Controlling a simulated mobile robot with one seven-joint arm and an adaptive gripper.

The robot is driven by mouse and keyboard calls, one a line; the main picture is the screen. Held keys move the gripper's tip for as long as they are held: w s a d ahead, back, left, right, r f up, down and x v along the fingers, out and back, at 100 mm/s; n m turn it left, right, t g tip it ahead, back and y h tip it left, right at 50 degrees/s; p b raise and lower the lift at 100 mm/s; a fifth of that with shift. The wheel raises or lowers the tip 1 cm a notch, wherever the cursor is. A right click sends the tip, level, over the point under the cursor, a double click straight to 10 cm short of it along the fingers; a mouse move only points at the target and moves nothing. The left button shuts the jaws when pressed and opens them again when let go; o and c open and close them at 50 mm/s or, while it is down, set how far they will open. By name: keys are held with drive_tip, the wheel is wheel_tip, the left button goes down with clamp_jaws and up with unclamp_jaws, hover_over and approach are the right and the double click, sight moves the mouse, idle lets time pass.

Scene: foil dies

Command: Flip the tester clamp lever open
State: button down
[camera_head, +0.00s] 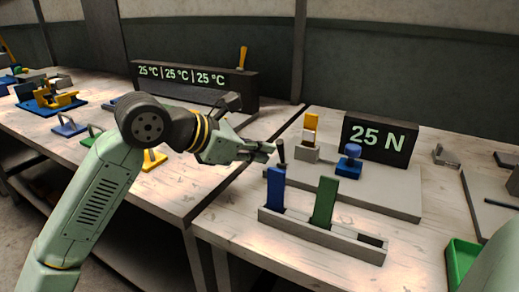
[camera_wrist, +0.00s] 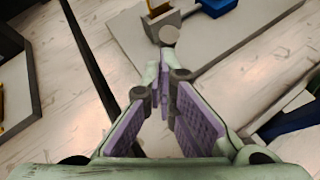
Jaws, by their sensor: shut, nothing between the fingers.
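The tester is a grey base plate (camera_head: 385,197) with a dark "25 N" display (camera_head: 378,140) at its back. On it stand a light block with a yellow-topped upright piece (camera_head: 311,128) and a blue clamp part (camera_head: 348,160). My gripper (camera_head: 270,149) is shut and empty, just left of the lever. In the wrist view the closed fingertips (camera_wrist: 160,72) point toward a round grey end (camera_wrist: 169,36), which looks like the lever's knob. I cannot tell whether they touch.
A grey rack (camera_head: 320,236) in front holds a blue slab (camera_head: 275,189) and a green slab (camera_head: 324,202), close below my gripper. A green bin (camera_head: 461,266) is at the right. The left bench bears a "25 °C" display (camera_head: 180,76) and several coloured fixtures. A gap separates the benches.

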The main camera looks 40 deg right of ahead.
drive_tip(key=shift+w+d+r+y+p, duration=0.1)
drive_tip(key=shift+d+r+y+p, duration=0.15)
drive_tip(key=shift+y+p, duration=0.2)
drive_tip(key=y+p, duration=0.1)
drive_tip(key=p, duration=0.1)
drive_tip(key=d+r+y+p, duration=0.1)
drive_tip(key=p, duration=0.1)
drive_tip(key=shift+w+d+r+n+g+y, duration=0.2)
drive_tip(key=shift+w+r+n+g+y, duration=0.1)
drive_tip(key=shift+n+g+y, duration=0.1)
drive_tip(key=shift+w+d+r+y+p, duration=0.1)
drive_tip(key=shift+d+y+p, duration=0.3)
drive_tip(key=shift+y+p, duration=0.4)
drive_tip(key=shift+f, duration=0.35)
drive_tip(key=shift+r, duration=0.1)
drive_tip(key=shift+r+p, duration=0.35)
drive_tip(key=shift+r, duration=0.4)
drive_tip(key=shift+a, duration=0.1)
